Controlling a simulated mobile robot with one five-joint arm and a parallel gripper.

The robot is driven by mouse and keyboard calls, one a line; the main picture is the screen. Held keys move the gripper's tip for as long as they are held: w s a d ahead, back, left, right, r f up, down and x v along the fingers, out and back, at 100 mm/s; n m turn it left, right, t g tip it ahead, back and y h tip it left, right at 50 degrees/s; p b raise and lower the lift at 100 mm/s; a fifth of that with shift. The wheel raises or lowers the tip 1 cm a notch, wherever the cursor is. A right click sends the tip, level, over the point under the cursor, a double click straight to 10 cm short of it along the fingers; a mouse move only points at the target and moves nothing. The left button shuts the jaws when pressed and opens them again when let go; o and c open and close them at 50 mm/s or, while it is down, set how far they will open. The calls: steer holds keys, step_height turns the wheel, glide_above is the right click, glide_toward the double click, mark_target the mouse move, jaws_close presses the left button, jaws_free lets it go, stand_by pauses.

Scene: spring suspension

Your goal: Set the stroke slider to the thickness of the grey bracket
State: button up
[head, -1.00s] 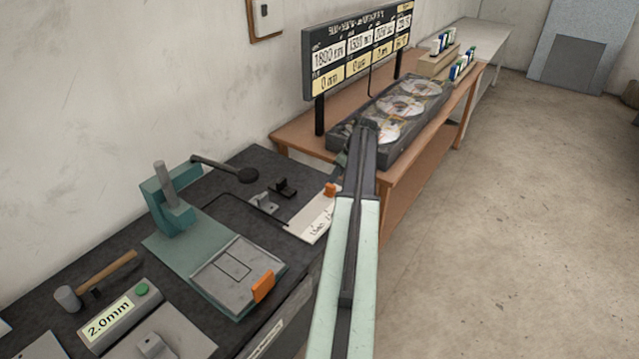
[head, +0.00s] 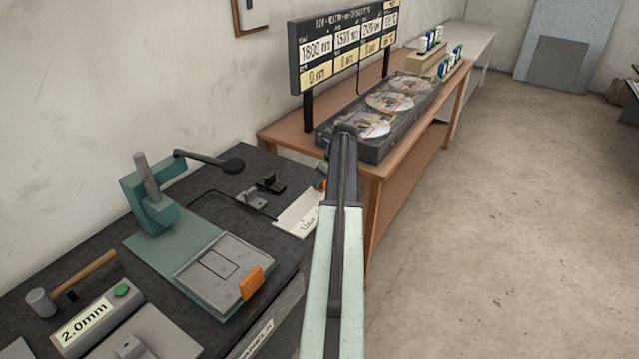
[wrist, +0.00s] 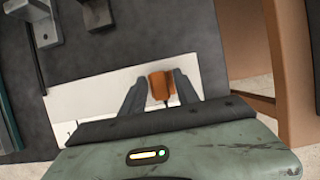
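The grey bracket (head: 252,198) lies on the dark bench beside a black one (head: 270,184); both show at the top left of the wrist view, grey (wrist: 38,22) and black (wrist: 98,14). A white marked strip (head: 297,213) lies at the bench's right edge. An orange knob (wrist: 161,86), probably the stroke slider, is over the white strip (wrist: 85,105) in the wrist view. My gripper (wrist: 160,78) is open, with a dark finger on either side of the knob and a small gap at the left. In the head view my arm hides the fingertips and most of the knob.
A green press (head: 150,195) with a grey plate and orange block (head: 252,282) stands left of my arm. A box reading 2.0mm (head: 85,322) and a hammer (head: 75,280) are nearer. A brown table (head: 375,200) with a disc tray stands beyond; floor at right is clear.

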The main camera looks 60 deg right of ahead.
jaws_close()
stand_by(1.2)
